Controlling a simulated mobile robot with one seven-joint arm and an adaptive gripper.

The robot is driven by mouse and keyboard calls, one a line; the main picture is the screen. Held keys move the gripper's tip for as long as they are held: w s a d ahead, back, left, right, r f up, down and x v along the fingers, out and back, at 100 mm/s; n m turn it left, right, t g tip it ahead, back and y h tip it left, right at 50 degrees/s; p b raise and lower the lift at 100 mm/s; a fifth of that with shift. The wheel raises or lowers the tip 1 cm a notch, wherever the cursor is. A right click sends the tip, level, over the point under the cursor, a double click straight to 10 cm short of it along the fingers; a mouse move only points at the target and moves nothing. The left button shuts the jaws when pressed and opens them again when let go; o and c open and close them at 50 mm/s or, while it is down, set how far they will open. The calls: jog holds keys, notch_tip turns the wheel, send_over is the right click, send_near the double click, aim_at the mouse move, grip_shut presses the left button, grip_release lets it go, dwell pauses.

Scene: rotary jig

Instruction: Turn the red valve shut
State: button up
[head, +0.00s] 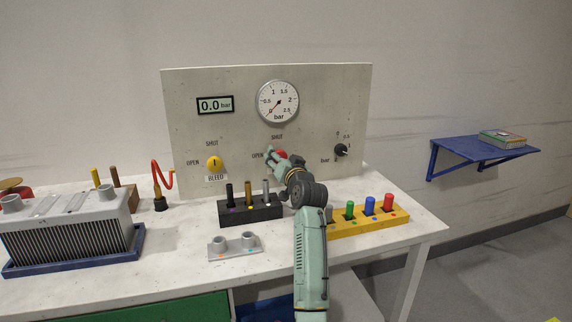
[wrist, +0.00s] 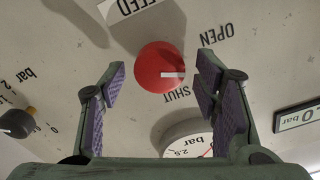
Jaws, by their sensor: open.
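The red valve (head: 282,155) is a round knob on the upright panel, mostly hidden behind my gripper in the head view. In the wrist view, the red valve (wrist: 155,66) shows whole, with a white mark pointing right, between the OPEN label (wrist: 220,34) and the SHUT label (wrist: 177,96). My gripper (wrist: 161,75) is open, its purple-padded fingers on either side of the valve with visible gaps, apparently touching nothing. In the head view, my gripper (head: 274,152) is at the panel, its fingers small and partly hidden.
A gauge (head: 277,101) sits above the valve, with its needle near 0; the display (head: 215,105) reads 0.0 bar. A yellow bleed knob (head: 214,164) is left and a black knob (head: 341,150) right. Below stand a black holder (head: 250,212) and a yellow rack (head: 371,222) with coloured pegs.

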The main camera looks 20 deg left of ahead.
jog(key=v, duration=1.1)
jog(key=shift+s+d, duration=0.15)
jog(key=shift+d, duration=0.05)
jog(key=shift+o, duration=0.3)
